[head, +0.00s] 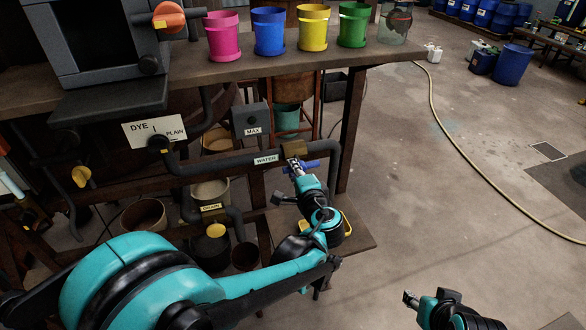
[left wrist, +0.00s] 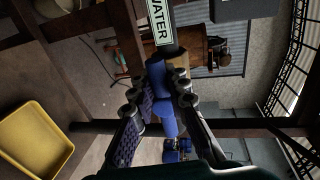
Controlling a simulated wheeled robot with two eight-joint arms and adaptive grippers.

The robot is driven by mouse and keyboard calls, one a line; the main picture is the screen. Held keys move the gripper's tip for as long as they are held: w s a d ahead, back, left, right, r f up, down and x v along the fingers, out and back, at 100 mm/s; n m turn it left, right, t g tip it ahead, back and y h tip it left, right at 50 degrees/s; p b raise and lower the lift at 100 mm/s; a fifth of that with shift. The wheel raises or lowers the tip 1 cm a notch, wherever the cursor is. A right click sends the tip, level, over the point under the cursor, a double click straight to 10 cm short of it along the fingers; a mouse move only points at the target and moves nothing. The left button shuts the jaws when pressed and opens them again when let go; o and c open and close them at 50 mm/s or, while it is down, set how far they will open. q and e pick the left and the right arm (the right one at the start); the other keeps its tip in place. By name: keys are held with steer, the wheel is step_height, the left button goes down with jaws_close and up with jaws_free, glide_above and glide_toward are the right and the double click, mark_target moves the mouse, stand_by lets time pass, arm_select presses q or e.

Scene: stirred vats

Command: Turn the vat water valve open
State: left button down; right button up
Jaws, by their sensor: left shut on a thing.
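The water valve is a brass body (head: 294,147) on a dark pipe marked WATER (head: 265,160), under the bench. Its blue handle (head: 312,164) shows just below the body, extending to the right of my left gripper (head: 294,165). In the left wrist view the blue handle (left wrist: 162,105) lies between the two fingers of my left gripper (left wrist: 160,90), which is shut on it. The WATER label (left wrist: 160,20) is just beyond. The fingers hide part of the handle. My right gripper (head: 410,299) is low at the right, away from the valve; its fingers are too unclear to judge.
Pink (head: 222,36), blue (head: 269,31), yellow (head: 313,27) and green (head: 353,23) buckets stand on the bench above. A MAX box (head: 250,120) and a DRAIN pipe (head: 212,208) are near the valve. A hose (head: 455,130) crosses the open floor at right.

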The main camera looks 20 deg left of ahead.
arm_select(q)
steer(key=c, duration=1.5)
jaws_free()
steer(key=shift+o, duration=0.2)
steer(key=v, duration=1.2)
steer(key=shift+s+f, duration=0.1)
steer(key=s+a+f+n+g+h+b, duration=0.35)
steer(key=s+a+f+n+g, duration=0.2)
steer(key=s+a+f, duration=0.4)
steer(key=s+d+f+n+h+b, duration=0.1)
steer(key=s+d+f+n+h, duration=0.3)
steer(key=f+n+h, duration=0.1)
steer(key=shift+s, duration=0.25)
